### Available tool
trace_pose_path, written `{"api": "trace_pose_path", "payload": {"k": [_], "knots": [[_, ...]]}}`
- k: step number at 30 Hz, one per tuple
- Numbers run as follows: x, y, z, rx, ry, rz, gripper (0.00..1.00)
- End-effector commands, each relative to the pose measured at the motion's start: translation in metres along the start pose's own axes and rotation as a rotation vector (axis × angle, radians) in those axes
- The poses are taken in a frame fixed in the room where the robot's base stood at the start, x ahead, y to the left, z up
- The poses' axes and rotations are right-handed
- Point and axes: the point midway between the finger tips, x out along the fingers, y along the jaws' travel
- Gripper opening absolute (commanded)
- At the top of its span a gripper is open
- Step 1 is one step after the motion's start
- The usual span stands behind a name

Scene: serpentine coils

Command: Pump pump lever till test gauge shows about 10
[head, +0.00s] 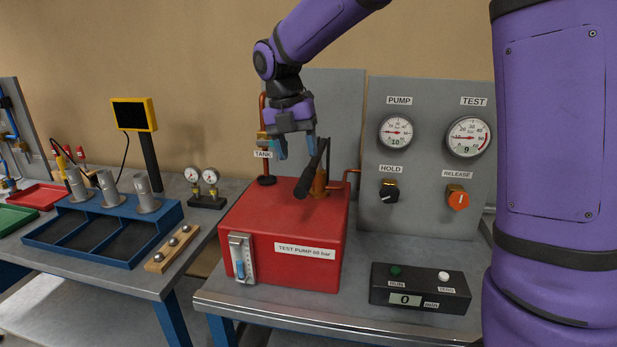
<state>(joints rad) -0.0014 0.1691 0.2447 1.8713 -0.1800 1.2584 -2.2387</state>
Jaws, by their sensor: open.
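The red test pump (295,252) stands on the bench, marked "TEST PUMP 60 bar". Its black pump lever (309,176) rises from a brass fitting (320,181) on top, tilted, with its thick grip end low at the left. My gripper (297,150) hangs above the pump, just left of the lever; its blue fingers are open, and whether the right finger touches the lever I cannot tell. The test gauge (467,136) on the grey panel shows a 9 in its small window. The pump gauge (395,131) shows 10.
The panel (425,220) also carries the black HOLD knob (389,191) and the orange RELEASE knob (458,199). A black timer box (420,289) reading 0 lies in front. A blue rack (105,235) and two small gauges (201,180) stand on the left bench.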

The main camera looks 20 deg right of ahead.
Motion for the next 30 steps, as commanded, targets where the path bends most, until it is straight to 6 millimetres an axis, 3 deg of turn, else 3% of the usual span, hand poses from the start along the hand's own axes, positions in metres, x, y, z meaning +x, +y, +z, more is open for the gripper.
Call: {"api": "trace_pose_path", "payload": {"k": [6, 12, 25, 30], "knots": [[0.040, -0.001, 0.000, 0.001, 0.002, -0.003, 0.57], [0.062, 0.000, 0.000, 0.001, 0.000, -0.001, 0.57], [0.071, 0.000, 0.000, 0.001, -0.001, 0.000, 0.57], [0.071, 0.000, 0.000, 0.001, -0.001, 0.000, 0.18]]}}
